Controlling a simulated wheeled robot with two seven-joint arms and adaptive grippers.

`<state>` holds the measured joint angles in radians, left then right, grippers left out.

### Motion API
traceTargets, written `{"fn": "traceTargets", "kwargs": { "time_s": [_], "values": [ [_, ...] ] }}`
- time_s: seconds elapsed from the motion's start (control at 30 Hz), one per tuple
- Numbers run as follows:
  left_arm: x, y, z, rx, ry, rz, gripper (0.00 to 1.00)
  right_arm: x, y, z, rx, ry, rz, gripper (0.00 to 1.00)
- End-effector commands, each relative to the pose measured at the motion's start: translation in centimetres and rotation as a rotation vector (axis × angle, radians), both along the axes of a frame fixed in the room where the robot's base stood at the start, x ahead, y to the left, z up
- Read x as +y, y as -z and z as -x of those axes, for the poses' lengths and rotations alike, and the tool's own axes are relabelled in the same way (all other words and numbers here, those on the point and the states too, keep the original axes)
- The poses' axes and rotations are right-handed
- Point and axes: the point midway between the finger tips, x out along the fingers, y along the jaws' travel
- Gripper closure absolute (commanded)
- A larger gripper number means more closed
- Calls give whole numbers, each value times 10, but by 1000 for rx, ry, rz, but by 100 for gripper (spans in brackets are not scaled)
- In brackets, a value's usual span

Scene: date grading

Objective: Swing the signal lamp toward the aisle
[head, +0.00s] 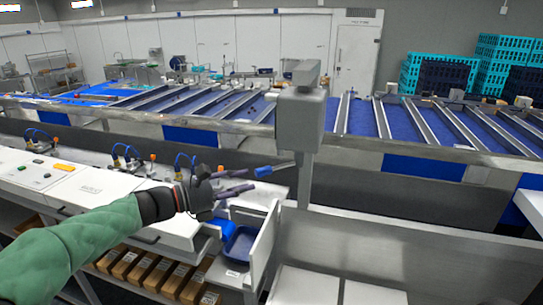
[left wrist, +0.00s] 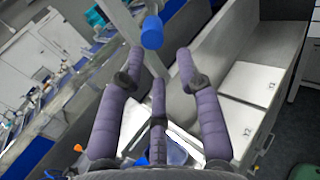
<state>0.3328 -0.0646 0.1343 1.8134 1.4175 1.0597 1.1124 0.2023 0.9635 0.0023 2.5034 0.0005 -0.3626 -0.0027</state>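A grey box-shaped head (head: 300,118) stands on a grey post, with a thin rod jutting left to a blue cylindrical grip (head: 263,171). I take this to be the signal lamp; no lit lens shows. The blue grip also shows in the left wrist view (left wrist: 152,33), just beyond the fingertips. My left gripper (head: 233,180) has its purple-grey fingers spread, pointing at the grip from the left. In the left wrist view the fingers (left wrist: 158,62) are apart with nothing between them, and the grip appears clear of them. My right gripper is not in view.
A white counter (head: 75,185) with small fixtures and blue hoses lies left. An open drawer or door panel (head: 263,245) and a blue bin (head: 240,243) sit below my gripper. Blue sorting belts (head: 345,115) run behind. Teal crates (head: 500,65) stand at back right.

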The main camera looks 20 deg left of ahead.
Motion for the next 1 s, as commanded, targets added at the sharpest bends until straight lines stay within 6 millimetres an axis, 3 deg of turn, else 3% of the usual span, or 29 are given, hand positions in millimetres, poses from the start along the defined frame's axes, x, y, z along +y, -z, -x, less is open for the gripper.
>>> {"fn": "traceTargets", "kwargs": {
  "time_s": [0.13,0.27,0.7,1.0],
  "values": [
    [0,-18,2,-15,2,27,65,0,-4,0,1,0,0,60],
    [-8,-18,-5,-15,4,28,65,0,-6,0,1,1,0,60],
    [-62,-18,-55,-14,4,27,65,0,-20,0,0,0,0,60],
    [-77,-17,-70,-15,0,26,65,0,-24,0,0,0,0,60]
  ]
}}
